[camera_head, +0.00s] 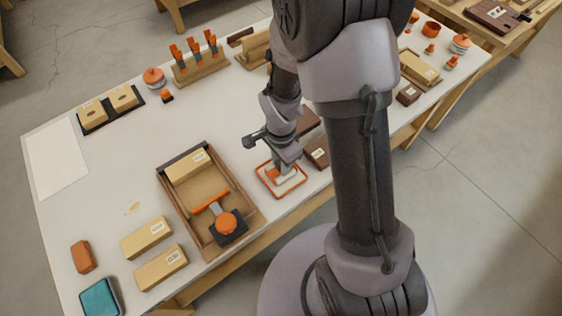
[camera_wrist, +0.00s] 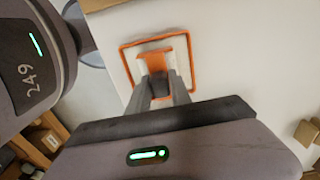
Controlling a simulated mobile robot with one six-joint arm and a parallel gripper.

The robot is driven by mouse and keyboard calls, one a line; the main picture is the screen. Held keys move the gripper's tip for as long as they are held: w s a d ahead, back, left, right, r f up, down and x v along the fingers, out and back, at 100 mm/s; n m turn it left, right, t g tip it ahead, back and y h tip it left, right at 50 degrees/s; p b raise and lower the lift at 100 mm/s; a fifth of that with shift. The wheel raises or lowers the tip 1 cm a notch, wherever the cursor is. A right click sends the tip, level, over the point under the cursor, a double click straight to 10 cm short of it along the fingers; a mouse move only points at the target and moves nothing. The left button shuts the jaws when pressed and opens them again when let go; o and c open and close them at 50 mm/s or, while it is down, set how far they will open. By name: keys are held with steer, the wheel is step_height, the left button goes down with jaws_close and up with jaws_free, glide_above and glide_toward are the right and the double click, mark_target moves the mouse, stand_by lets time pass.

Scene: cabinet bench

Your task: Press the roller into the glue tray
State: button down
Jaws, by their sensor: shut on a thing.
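The glue tray (camera_head: 295,188) is a shallow white square with an orange rim, lying on the white bench top. It also shows in the wrist view (camera_wrist: 127,70). My gripper (camera_head: 281,166) points down over the tray, its fingers close together on an orange roller (camera_head: 272,174). In the wrist view my gripper (camera_wrist: 158,84) is shut on the roller (camera_wrist: 150,58), which sits within the tray's outline. The fingers hide part of it, and I cannot tell whether it touches the tray floor.
A wooden box (camera_head: 169,190) with a wooden block and an orange-knobbed tool stands left of the tray. Dark brown blocks (camera_head: 317,152) lie close on its right. Wooden blocks (camera_head: 146,238) lie at front left.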

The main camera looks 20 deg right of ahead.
step_height(320, 180, up, 7)
steer(key=p, duration=0.5)
stand_by(0.5)
